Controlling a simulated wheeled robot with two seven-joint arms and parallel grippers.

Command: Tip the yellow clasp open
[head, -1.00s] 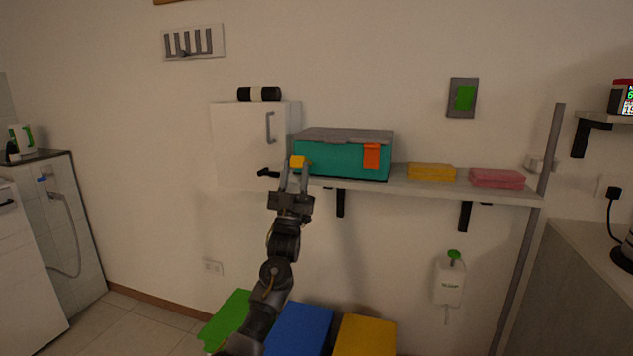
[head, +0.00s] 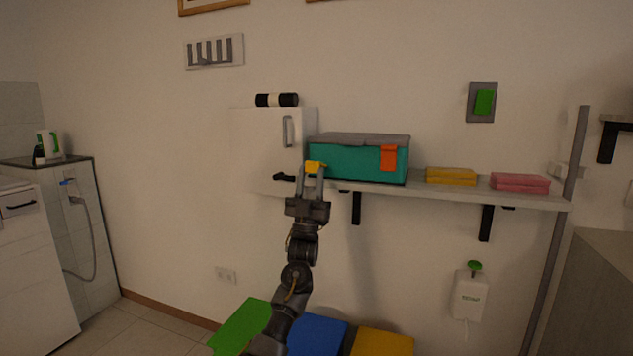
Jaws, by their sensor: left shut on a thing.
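The yellow clasp (head: 316,167) is on the left part of the front of a teal box (head: 345,162) with a grey lid (head: 365,139). An orange clasp (head: 388,158) hangs down on the right part of the same front. The box stands on a wall shelf, lid down. My left gripper (head: 313,178) reaches up from below, its two fingers at the yellow clasp and shut on it. The fingers hide the clasp's lower part. My right gripper is not in view.
The shelf (head: 470,189) also holds a yellow stack (head: 451,176) and a pink stack (head: 519,183) to the right. A white cabinet (head: 262,150) with a handle is left of the box. Green, blue and yellow bins (head: 316,335) stand below.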

